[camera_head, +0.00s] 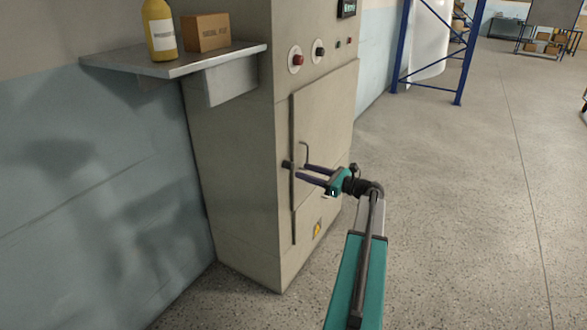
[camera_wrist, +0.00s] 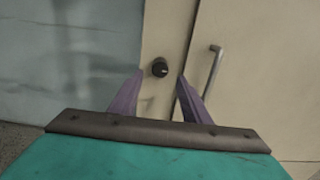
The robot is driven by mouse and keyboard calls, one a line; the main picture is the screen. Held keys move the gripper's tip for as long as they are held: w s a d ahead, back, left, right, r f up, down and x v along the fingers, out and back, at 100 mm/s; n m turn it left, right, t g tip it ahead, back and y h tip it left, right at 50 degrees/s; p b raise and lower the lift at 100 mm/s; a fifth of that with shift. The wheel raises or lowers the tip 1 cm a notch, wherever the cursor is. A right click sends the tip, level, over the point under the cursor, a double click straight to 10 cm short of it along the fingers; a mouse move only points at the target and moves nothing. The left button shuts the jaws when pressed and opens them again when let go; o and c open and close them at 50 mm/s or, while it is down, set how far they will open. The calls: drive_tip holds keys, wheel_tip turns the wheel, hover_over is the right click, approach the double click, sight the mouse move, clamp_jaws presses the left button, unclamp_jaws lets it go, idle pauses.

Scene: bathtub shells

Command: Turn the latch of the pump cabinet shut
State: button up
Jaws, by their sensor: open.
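The pump cabinet (camera_head: 237,150) is a tall beige box with a door (camera_head: 325,130) on its front. Its latch (camera_head: 286,164) is a small dark knob on the frame just left of the door edge. In the wrist view the latch (camera_wrist: 160,68) is a round black knob with a small pale mark. My gripper (camera_head: 302,170) is open and empty, in front of the door's left edge. In the wrist view my gripper's purple fingers (camera_wrist: 160,78) stand apart on either side of the latch in the picture, not visibly touching it. I cannot tell whether the door is fully flush.
A bent metal door handle (camera_head: 306,152) stands out right of the latch, close to my fingers; it also shows in the wrist view (camera_wrist: 212,72). A wall shelf (camera_head: 170,66) holds a yellow bottle (camera_head: 160,30) and a cardboard box (camera_head: 206,32). Open floor (camera_head: 470,200) lies right.

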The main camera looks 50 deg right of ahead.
sight(293, 167)
drive_tip(key=shift+x, duration=3.2)
drive_tip(key=c, duration=1)
drive_tip(key=shift+c, duration=0.2)
